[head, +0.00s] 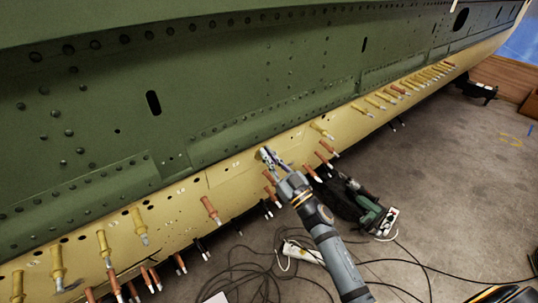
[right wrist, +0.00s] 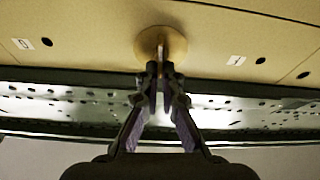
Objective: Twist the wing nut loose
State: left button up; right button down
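The wing nut fastener shows in the right wrist view as a round brass-coloured base (right wrist: 160,42) against the cream skin panel, with a thin narrow part standing out from it. In the head view its yellowish edge (head: 261,153) shows just beyond my right gripper (head: 268,157). My right gripper, which also shows in the right wrist view (right wrist: 160,88), points straight at the fastener. Its two fingertips are close together on either side of the thin part, which they mostly hide. My left gripper is not in view.
Several yellow and copper-coloured fasteners stick out along the cream panel (head: 226,182), below the green fuselage skin (head: 230,75). A green power tool (head: 371,213), a white power strip (head: 303,253) and black cables lie on the grey floor (head: 440,190).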

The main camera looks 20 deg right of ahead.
jog(key=n+p, duration=0.1)
jog(key=n, duration=0.1)
jog(key=n+g+y+p, duration=0.1)
jog(key=n, duration=0.2)
jog(key=n+g+y+p, duration=0.1)
jog(key=n, duration=0.2)
jog(key=shift+s+a, duration=0.1)
jog(key=shift+a, duration=0.2)
jog(key=n+g+p, duration=0.1)
jog(key=n, duration=0.1)
jog(key=n+y+p, duration=0.1)
jog(key=n, duration=0.2)
jog(key=shift+a+f+n+g+y, duration=0.2)
jog(key=shift+n+g+y, duration=0.1)
jog(key=shift+g, duration=0.1)
jog(key=n+p, duration=0.1)
jog(key=n, duration=0.1)
jog(key=n+g, duration=0.1)
jog(key=n, duration=0.1)
jog(key=shift+s+a+f+p, duration=0.1)
jog(key=shift+f+p, duration=0.1)
jog(key=shift+p, duration=0.15)
jog(key=shift+f+n+g+p, duration=0.15)
jog(key=shift+n+g+p, duration=0.2)
jog(key=shift+n, duration=0.75)
jog(key=shift+f+n, duration=0.1)
jog(key=shift+n, duration=0.2)
jog(key=c, duration=1.5)
grip_release()
jog(key=shift+c, duration=0.2)
